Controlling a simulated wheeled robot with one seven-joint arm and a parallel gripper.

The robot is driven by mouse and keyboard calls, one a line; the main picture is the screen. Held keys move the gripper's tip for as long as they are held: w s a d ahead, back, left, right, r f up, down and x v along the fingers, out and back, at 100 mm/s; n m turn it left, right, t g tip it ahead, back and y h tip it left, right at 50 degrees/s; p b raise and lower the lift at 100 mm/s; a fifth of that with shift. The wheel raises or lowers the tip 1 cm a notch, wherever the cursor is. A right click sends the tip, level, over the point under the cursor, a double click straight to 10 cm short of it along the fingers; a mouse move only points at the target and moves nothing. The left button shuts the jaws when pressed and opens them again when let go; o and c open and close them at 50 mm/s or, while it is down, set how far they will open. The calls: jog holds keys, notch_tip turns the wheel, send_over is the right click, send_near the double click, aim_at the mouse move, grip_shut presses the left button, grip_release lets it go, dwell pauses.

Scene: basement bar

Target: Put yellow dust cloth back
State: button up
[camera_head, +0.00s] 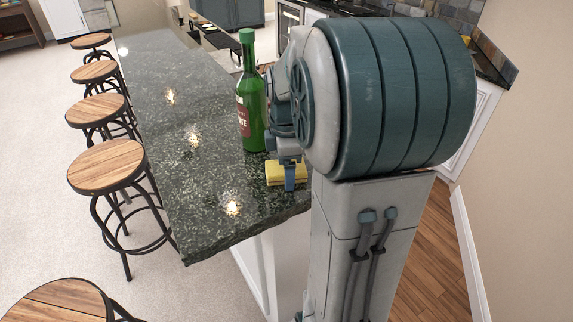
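The yellow dust cloth (273,177) shows as a small yellow block at the right edge of the dark green stone bar top (170,120), near its front right corner. My gripper (289,178) is at the cloth, with one blue-grey finger in front of it. My arm hides most of the gripper and part of the cloth. I cannot tell whether the fingers touch the cloth, or whether the cloth rests on the stone or is held just above it.
A green bottle (250,100) with a dark label stands upright on the bar top, close behind and left of my gripper. Several wooden-topped stools (106,166) line the bar's left side. The bar top's left and front parts are clear. A wall (520,180) is at the right.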

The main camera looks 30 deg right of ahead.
jog(key=shift+r, duration=0.15)
notch_tip(320, 180, up, 11)
jog(key=shift+s+a+f+m+t, duration=0.55)
jog(key=shift+s+a+f+m, duration=0.9)
jog(key=shift+s+a+m, duration=0.75)
jog(key=shift+s+a+f+m+t, duration=0.6)
jog(key=shift+s+a+f+m, duration=0.9)
jog(key=shift+s+a+m, duration=0.7)
jog(key=shift+s+a+f+m+t, duration=0.55)
jog(key=shift+s+a+f+m, duration=1.2)
jog(key=shift+m, duration=0.75)
jog(key=shift+s+d+r, duration=0.15)
jog(key=shift+r, duration=0.15)
jog(key=shift+c, duration=0.4)
